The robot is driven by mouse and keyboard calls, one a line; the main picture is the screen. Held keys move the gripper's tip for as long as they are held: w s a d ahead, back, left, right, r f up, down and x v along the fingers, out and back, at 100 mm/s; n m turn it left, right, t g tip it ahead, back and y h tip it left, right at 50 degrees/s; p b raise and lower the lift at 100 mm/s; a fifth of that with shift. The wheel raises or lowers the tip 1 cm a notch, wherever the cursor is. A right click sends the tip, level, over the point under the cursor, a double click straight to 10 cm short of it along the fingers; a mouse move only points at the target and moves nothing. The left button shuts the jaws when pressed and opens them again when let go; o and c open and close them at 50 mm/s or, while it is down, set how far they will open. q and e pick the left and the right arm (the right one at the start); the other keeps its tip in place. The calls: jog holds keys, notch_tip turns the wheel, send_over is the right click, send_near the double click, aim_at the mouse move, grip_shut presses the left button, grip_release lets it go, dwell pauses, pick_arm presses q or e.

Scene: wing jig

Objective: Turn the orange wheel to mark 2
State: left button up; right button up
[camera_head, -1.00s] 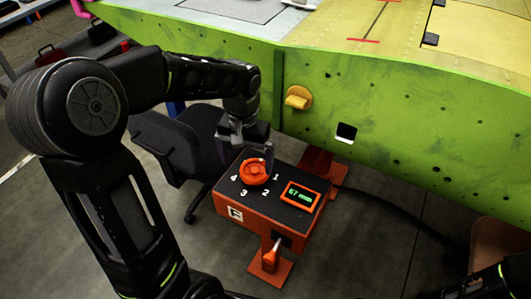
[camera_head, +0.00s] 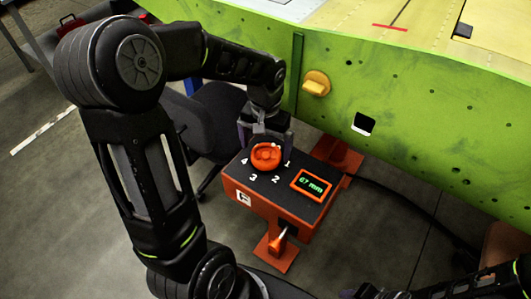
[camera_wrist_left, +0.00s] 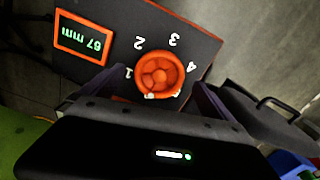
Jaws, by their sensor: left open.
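The orange wheel (camera_head: 266,156) sits on the dark top of an orange box (camera_head: 285,217), with white numbers 1 to 4 around it. In the left wrist view the wheel (camera_wrist_left: 160,74) has round recesses and small white spots on its near rim; I cannot tell which mark it points to. Mark 2 (camera_head: 276,180) is on the wheel's front side. My left gripper (camera_head: 264,142) is low at the wheel's back edge. In the left wrist view its open fingers (camera_wrist_left: 155,94) stand on either side of the wheel; contact cannot be made out. Dark parts of my right arm show at the bottom right.
A display (camera_head: 311,185) beside the wheel reads 67 mm. The green wing panel (camera_head: 420,130) with a yellow knob (camera_head: 316,83) rises close behind the box. A dark chair (camera_head: 205,115) stands to the left. A black cable runs right across the floor.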

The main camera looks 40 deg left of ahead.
aim_at(265, 155)
pick_arm(q)
jog(key=shift+f, duration=1.65)
jog(key=shift+c, duration=0.3)
jog(key=c, duration=1.3)
